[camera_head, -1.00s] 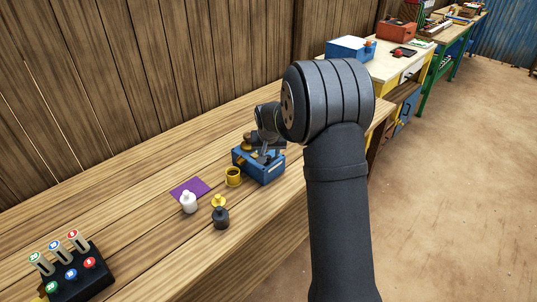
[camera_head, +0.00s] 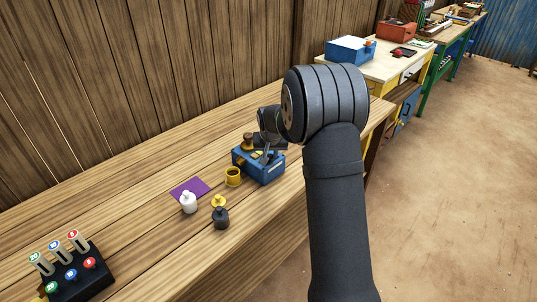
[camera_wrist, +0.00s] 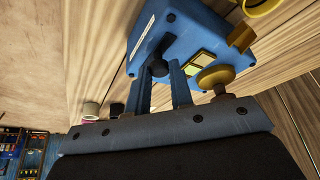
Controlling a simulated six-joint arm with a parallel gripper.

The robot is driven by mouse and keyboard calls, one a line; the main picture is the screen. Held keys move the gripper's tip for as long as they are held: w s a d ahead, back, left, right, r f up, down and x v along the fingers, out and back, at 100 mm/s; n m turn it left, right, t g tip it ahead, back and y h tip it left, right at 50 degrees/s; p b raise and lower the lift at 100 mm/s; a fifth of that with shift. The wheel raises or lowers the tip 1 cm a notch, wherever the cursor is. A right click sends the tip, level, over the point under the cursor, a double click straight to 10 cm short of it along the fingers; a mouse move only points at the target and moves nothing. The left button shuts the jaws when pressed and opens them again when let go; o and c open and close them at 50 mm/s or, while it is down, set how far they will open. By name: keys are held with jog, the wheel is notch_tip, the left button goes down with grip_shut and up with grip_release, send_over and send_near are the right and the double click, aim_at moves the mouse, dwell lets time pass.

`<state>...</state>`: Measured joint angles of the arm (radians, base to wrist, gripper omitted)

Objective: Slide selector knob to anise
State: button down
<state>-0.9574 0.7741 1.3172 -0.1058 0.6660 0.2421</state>
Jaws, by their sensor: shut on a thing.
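A blue box (camera_head: 262,174) stands on the wooden bench, partly covered by my wrist in the head view. In the wrist view the box (camera_wrist: 188,30) fills the upper middle. The dark round selector knob (camera_wrist: 158,68) sits on the box between my fingertips. My gripper (camera_wrist: 160,76) is shut on this knob; it also shows small in the head view (camera_head: 265,156). A brass knob (camera_wrist: 214,75) and yellow label plates (camera_wrist: 202,62) are on the box to the right. No lettering naming anise is readable.
Left of the box are a yellow cup (camera_head: 232,177), a white bottle (camera_head: 188,202), a dark bottle (camera_head: 221,218), a small yellow piece (camera_head: 218,201) and a purple cloth (camera_head: 188,187). A black rack (camera_head: 85,278) stands at the lower left.

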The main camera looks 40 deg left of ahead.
jog(key=shift+w, duration=0.35)
jog(key=c, duration=1.3)
grip_release()
jog(key=v, duration=1.7)
jog(key=shift+r, duration=0.2)
jog(key=shift+s+d, duration=0.1)
jog(key=x, duration=1.7)
jog(key=shift+f, duration=0.25)
